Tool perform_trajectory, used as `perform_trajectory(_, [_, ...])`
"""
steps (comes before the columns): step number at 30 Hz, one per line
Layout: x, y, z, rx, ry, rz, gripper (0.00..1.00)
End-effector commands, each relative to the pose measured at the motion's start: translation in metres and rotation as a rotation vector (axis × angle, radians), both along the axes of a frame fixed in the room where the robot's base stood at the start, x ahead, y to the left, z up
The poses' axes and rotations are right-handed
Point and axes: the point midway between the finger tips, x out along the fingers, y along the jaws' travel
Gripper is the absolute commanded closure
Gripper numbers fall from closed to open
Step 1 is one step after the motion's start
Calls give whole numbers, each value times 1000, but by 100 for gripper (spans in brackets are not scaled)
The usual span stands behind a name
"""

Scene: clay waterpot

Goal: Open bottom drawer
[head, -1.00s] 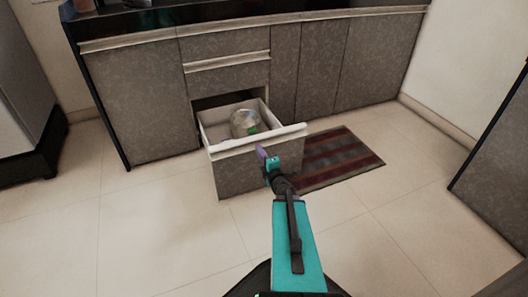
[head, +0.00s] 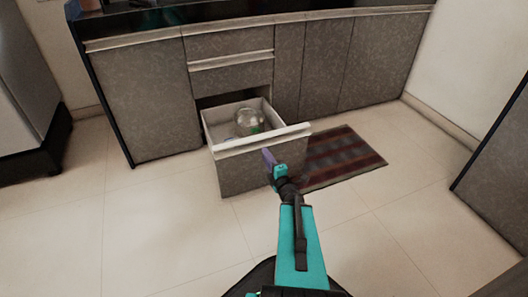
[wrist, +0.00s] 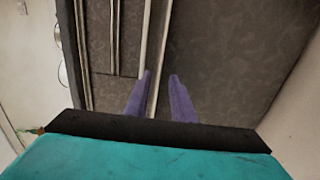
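The bottom drawer (head: 240,172) is pulled out of the grey cabinet, with its white inside showing. A pale lip runs along the top of its front. A round glass-like pot (head: 247,121) with a green patch sits inside.
Two shut drawers (head: 235,75) are above the open one, with cupboard doors on both sides. A striped dark red mat (head: 340,158) lies on the floor to the right. A dark cabinet (head: 500,150) stands at the far right. The tiled floor at left is clear.

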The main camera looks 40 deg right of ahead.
Motion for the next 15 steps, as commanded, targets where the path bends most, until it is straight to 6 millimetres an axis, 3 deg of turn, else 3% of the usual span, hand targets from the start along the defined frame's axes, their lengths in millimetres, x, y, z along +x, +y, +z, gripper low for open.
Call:
perform_trajectory(3, [-15, 6, 4, 2, 0, -1, 77])
perform_trajectory(15, [-34, 13, 3, 2, 0, 1, 77])
